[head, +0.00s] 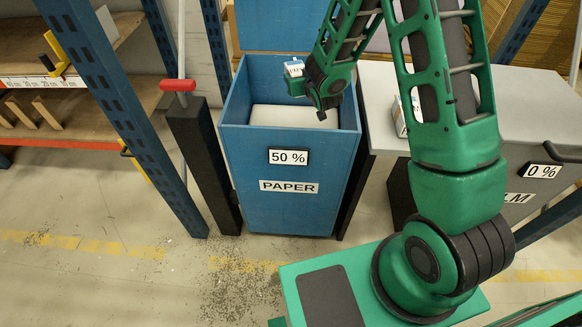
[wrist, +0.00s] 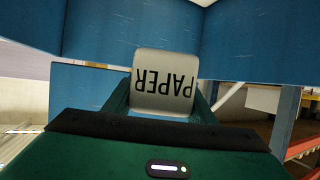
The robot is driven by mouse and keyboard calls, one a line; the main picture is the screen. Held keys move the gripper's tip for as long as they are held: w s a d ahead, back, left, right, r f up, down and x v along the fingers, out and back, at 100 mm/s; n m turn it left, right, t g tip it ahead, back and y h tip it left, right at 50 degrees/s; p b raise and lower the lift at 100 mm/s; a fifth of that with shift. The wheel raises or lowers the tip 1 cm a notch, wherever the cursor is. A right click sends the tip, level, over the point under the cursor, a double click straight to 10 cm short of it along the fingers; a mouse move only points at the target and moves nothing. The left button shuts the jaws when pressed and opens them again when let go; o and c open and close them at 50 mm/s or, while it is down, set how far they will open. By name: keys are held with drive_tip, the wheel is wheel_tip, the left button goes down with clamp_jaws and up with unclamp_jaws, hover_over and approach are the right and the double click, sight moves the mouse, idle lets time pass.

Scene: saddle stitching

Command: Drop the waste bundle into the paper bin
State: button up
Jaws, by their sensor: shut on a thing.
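The waste bundle (head: 293,67) is a small white block with blue edges and dark print in the head view. In the wrist view the bundle (wrist: 165,80) is pale grey, with the word PAPER upside down on it. My gripper (head: 296,84) is shut on it, with a green finger on either side in the wrist view. My gripper holds it above the opening of the paper bin (head: 275,207), near its back. The bin is blue, marked PAPER and 50 %, with its lid (head: 270,25) up. A pale, flat fill (head: 290,117) shows inside.
A grey bin (head: 530,190) marked 0 % stands at the right, with its lid closed and a small white box (head: 402,118) on top. A black post with a red handle (head: 178,86) and a blue rack upright (head: 125,110) stand left of the paper bin. Scraps litter the floor.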

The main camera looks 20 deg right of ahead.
drive_tip(key=shift+f, duration=0.9)
drive_tip(key=o, duration=1.2)
drive_tip(key=shift+s, duration=0.1)
